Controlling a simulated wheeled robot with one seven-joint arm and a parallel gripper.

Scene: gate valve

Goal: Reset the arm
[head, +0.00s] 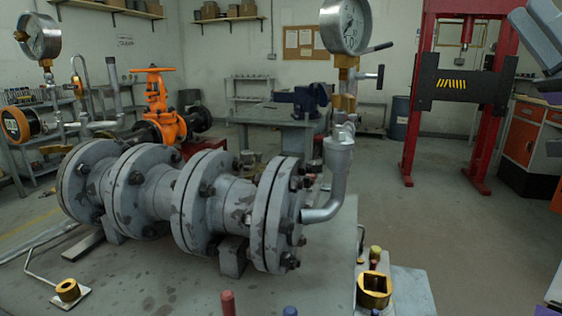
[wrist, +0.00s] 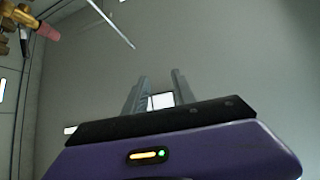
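My gripper (wrist: 160,85) shows in the wrist view. Its two grey fingers stand apart above a black and purple body, with a bright white patch visible between them. Nothing is held between the fingers. It points toward a plain grey surface, well away from any object. The orange gate valve (head: 157,105) stands at the back left, behind the grey flanged pipe (head: 150,190), and my gripper is apart from both.
A pressure gauge (head: 345,25) rises above the pipe's right end; another gauge (head: 40,35) stands at far left. A brass socket (head: 374,289) sits at the front right. A red press frame (head: 408,130) and orange cabinet (head: 522,140) stand behind.

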